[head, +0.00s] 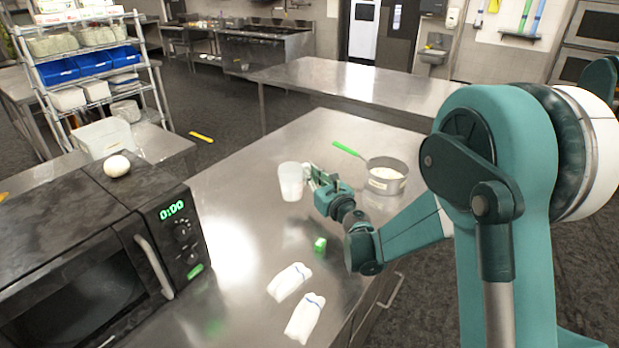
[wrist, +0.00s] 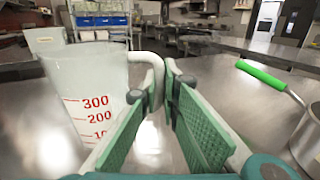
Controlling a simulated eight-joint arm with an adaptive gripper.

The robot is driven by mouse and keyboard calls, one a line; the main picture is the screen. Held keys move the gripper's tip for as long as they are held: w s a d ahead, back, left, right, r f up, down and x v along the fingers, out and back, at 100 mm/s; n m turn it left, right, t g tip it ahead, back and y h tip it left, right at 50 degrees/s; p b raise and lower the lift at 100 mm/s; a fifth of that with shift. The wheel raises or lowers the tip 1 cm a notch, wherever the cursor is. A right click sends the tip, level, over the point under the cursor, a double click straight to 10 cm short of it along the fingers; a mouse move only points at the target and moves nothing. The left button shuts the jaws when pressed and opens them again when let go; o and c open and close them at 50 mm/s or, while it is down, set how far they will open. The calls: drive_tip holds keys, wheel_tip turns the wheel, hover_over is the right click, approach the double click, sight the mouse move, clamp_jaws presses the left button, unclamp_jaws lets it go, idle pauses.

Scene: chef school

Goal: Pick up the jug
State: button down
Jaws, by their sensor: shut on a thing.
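The jug (head: 290,182) is a pale translucent measuring cup, upright at the steel counter (head: 235,190); I cannot tell whether its base touches the surface. In the wrist view, the jug (wrist: 85,80) fills the left side, with red marks reading 300, 200 and a partly hidden lower number. Its white handle reaches right to the fingertips. My gripper (head: 311,177) is to the right of the jug in the head view. In the wrist view, my gripper (wrist: 167,82) has its green pads closed around the handle's outer part.
A saucepan (head: 386,178) with a green handle stands to the right of my gripper. A small green block (head: 320,244) and two white cloth-like bundles (head: 290,281) (head: 305,318) lie nearer. A black microwave (head: 85,285) with a white round object (head: 117,166) on top stands left.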

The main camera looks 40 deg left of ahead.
sight(310, 163)
drive_tip(key=shift+r+p, duration=0.4)
drive_tip(key=shift+r, duration=1.4)
drive_tip(key=shift+r, duration=0.1)
drive_tip(key=shift+w+d, duration=0.1)
drive_tip(key=shift+w, duration=0.05)
